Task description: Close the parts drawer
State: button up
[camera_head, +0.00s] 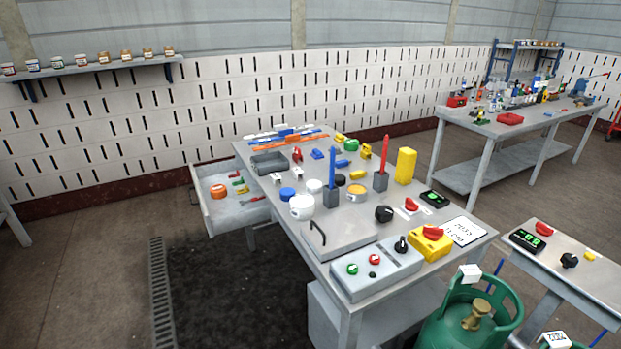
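The parts drawer (208,216) is pulled out from the left side of the grey workbench (327,266), toward the left of the view. It is open, and its inside shows an orange round part (218,191), small green and yellow parts and a red-handled tool (251,200). A dark handle shows at the drawer's outer left end (192,194). My gripper is not in the view.
The workbench top is crowded with coloured parts and a control box (376,268). A green gas cylinder (468,322) stands at the front right. A dark mat (225,270) and floor grate (161,290) lie left of the bench; that floor is clear.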

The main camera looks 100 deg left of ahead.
aim_at(223, 216)
jog(key=z, duration=0.05)
jog(key=k, duration=0.9)
jog(key=u, duration=3.9)
jog(key=k, duration=0.6)
jog(key=u, duration=0.35)
jog(key=i, duration=1.35)
jog(key=u, duration=0.1)
